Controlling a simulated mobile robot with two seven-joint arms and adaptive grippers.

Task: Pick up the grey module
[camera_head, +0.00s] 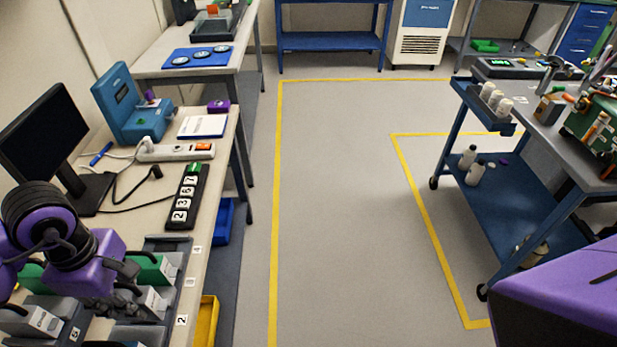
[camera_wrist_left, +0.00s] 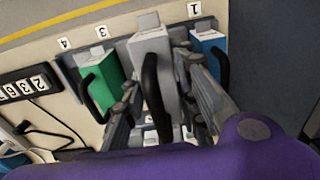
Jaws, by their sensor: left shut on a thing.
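The grey module (camera_wrist_left: 150,48) stands in the left wrist view between a green module and a blue module, with a black loop handle on its front. My left gripper (camera_wrist_left: 160,100) has one finger on each side of it and is shut on it. In the head view, the grey module (camera_head: 152,300) shows on the bench at the lower left, beside the purple left gripper (camera_head: 128,278). The gripper's fingertips are partly hidden there. I cannot tell whether the module is clear of its slot. My right gripper is not in view.
The green module (camera_wrist_left: 102,82) and blue module (camera_wrist_left: 209,48) stand close on either side. A monitor (camera_head: 45,130), a numbered black strip (camera_head: 186,197) and a power strip (camera_head: 175,151) are farther along the bench. A blue trolley (camera_head: 520,195) stands right; the floor between is clear.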

